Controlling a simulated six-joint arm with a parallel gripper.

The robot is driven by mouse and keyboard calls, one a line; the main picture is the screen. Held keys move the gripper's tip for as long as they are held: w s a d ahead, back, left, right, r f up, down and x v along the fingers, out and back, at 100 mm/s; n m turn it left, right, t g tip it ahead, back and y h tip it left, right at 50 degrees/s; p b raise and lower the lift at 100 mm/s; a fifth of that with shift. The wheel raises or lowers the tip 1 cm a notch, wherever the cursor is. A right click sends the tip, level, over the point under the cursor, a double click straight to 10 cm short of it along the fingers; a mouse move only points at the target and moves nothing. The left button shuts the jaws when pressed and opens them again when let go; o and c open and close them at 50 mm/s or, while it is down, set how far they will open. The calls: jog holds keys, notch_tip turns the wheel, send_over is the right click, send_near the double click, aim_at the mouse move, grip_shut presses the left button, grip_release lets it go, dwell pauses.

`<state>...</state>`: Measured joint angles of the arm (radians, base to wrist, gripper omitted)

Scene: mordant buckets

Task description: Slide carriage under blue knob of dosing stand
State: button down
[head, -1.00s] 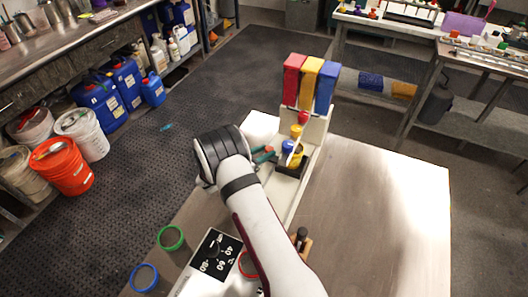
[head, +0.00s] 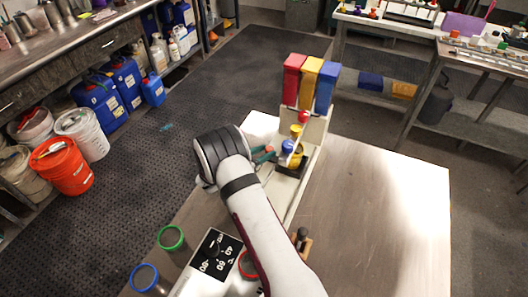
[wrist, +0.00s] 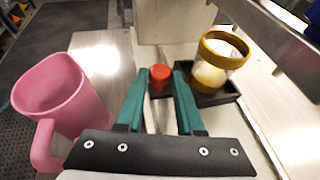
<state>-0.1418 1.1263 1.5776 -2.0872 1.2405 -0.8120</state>
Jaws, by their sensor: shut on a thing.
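The dosing stand (head: 314,128) is white, with red, yellow and blue hoppers on top and red, yellow and blue knobs (head: 288,146) in a row below. The black carriage (wrist: 213,92) holds a clear jar (wrist: 218,62) with a yellow rim and base. In the head view the jar (head: 296,161) is close beside and just below the blue knob; I cannot tell whether it is exactly under it. My gripper (wrist: 160,84) has green fingers and is shut on the carriage's red-orange handle (wrist: 160,74). In the head view my arm hides part of the stand's rail.
A pink mug (wrist: 60,88) stands left of my gripper in the wrist view. A black dial panel (head: 214,254), a green ring (head: 171,238) and a blue ring (head: 144,278) are at the near left. The table's right side (head: 385,215) is clear.

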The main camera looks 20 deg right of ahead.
jog(key=shift+a, duration=0.1)
jog(key=s+a, duration=0.4)
jog(key=shift+s+a, duration=0.2)
jog(key=shift+s, duration=0.1)
jog(key=c, duration=0.5)
grip_release()
jog(key=shift+c, duration=0.2)
jog(key=v, duration=1.5)
jog(key=shift+s+a, duration=0.15)
jog(key=shift+a, duration=0.2)
jog(key=shift+r, duration=0.15)
